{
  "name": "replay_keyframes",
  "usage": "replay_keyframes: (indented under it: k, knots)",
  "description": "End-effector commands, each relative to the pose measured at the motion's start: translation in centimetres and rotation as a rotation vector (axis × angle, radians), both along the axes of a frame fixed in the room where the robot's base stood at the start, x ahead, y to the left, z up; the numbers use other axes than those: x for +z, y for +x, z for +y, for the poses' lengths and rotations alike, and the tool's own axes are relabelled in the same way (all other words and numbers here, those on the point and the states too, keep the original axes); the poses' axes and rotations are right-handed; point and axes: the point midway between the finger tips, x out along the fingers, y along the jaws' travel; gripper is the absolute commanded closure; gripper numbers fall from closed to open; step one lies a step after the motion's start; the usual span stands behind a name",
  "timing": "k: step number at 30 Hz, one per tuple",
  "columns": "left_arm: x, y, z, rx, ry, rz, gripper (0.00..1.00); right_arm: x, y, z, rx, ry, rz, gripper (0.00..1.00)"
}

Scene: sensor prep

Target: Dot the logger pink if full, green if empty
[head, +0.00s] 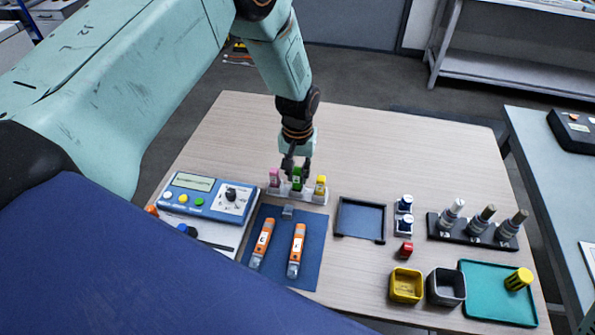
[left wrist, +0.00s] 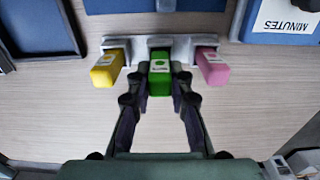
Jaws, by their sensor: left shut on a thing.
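My left gripper (head: 296,166) is shut on the green marker (head: 297,179), which stands in the middle of a white rack; it also shows between the fingers in the left wrist view (left wrist: 159,82). I cannot tell whether it is lifted at all. The pink marker (head: 274,177) is on its left and the yellow marker (head: 320,185) on its right in the head view. Two orange-and-grey stick devices (head: 296,250), possibly loggers, lie on a blue mat (head: 275,276). A small grey piece (head: 288,211) lies at the mat's far edge. My right gripper is not in view.
A blue instrument (head: 208,196) with a display, buttons and a dial stands left of the mat; its display is unreadable. The table's far right is clear.

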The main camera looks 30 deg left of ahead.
Motion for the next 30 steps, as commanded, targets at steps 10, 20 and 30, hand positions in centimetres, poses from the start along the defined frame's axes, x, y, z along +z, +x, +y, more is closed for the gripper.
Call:
replay_keyframes:
  k: [10,20,30]
  knots:
    - [-0.8,0.0,0.0,0.000,0.000,0.000,1.00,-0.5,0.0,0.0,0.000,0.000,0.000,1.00]
    - [-1.3,0.0,0.0,0.000,0.000,0.000,1.00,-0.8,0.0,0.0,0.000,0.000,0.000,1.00]
    - [-1.3,0.0,0.0,0.000,0.000,0.000,0.74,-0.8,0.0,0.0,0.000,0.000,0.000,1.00]
